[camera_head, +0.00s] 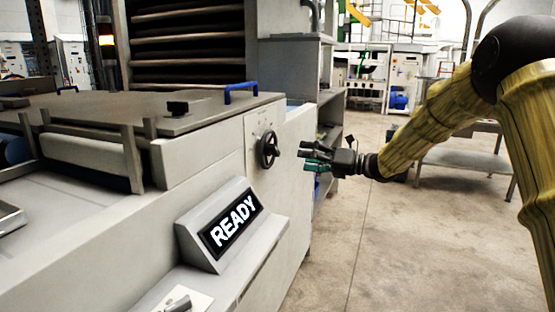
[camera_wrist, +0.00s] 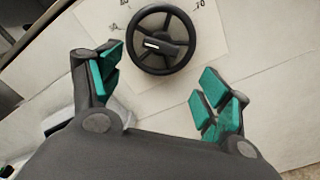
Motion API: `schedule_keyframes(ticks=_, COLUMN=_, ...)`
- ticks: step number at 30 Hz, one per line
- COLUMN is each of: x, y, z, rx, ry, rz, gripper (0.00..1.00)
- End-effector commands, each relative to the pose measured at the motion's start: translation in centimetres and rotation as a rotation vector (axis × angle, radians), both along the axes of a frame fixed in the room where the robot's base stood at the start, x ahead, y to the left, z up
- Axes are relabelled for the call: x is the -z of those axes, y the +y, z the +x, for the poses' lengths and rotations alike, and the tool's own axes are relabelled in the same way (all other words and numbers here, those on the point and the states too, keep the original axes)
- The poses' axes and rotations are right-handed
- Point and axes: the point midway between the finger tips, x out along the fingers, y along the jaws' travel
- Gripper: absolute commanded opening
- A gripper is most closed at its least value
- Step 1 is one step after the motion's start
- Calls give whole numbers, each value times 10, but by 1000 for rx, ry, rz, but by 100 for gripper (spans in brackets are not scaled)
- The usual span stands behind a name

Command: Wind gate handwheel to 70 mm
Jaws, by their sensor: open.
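The black gate handwheel (camera_head: 267,149) is mounted on the light side panel of the machine in the head view. In the wrist view the handwheel (camera_wrist: 161,40) is a round spoked wheel with a pale mark on its hub. It sits on a white dial plate (camera_wrist: 215,22) with printed marks, only partly readable. My gripper (camera_head: 312,158) is just right of the wheel and apart from it. Its green-padded fingers (camera_wrist: 160,90) are spread open and empty, with the wheel ahead of them, beyond the fingertips.
A display (camera_head: 231,222) reading READY stands on a sloped box below the wheel. A blue handle (camera_head: 241,91) is on the machine top. A grey shelf (camera_head: 330,110) stands behind my gripper.

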Motion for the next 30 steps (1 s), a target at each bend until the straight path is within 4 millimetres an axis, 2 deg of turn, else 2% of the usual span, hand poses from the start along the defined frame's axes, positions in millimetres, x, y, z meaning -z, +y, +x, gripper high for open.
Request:
schedule_keyframes(ticks=18, x=-1, y=81, z=34, rx=1, ry=3, rz=1, gripper=77)
schedule_keyframes(ticks=24, x=-1, y=93, z=40, rx=2, ry=3, rz=1, gripper=77)
schedule_keyframes(ticks=30, x=-1, y=95, z=41, rx=2, ry=4, rz=1, gripper=77)
